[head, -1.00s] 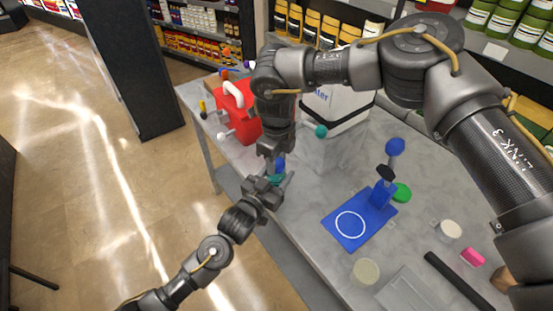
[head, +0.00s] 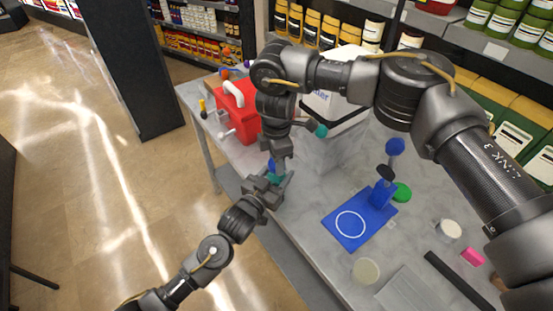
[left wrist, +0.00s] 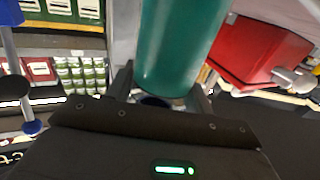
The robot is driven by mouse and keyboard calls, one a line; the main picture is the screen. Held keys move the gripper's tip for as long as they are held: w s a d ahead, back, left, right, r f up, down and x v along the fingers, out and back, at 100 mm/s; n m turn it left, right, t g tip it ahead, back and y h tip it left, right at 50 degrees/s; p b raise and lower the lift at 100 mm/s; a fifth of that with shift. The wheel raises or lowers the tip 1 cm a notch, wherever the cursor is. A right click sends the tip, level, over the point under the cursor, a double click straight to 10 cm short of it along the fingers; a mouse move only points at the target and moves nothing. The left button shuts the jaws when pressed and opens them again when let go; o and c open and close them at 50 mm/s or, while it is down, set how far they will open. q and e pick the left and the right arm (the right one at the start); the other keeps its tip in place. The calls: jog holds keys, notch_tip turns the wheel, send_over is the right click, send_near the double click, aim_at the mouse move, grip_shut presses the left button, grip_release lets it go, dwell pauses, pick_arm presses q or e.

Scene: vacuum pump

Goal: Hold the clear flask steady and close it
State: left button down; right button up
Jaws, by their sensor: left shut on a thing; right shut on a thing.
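My left gripper (head: 266,189) is at the table's front edge, shut on a teal piece (head: 279,180) that I take for the flask; little of it shows. In the left wrist view a large teal cylinder (left wrist: 178,45) stands between my fingers, and it does not look clear. My right gripper (head: 280,150) reaches down from above, just over the left one. It is shut on a small blue piece (head: 271,166), seemingly the cap, directly above the teal one. The grippers hide whether cap and flask touch.
A red box with a white handle (head: 238,108) and a white container (head: 336,112) stand behind the grippers. A blue stand with a white ring (head: 345,236), a green disc (head: 402,192), round pale lids (head: 365,271) and a black bar (head: 458,278) lie to the right.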

jog(key=shift+m, duration=0.8)
jog(key=o, duration=1.2)
jog(key=shift+r, duration=0.15)
notch_tip(320, 180, up, 12)
jog(key=shift+f, duration=0.1)
pick_arm(q)
jog(key=c, duration=0.5)
grip_release()
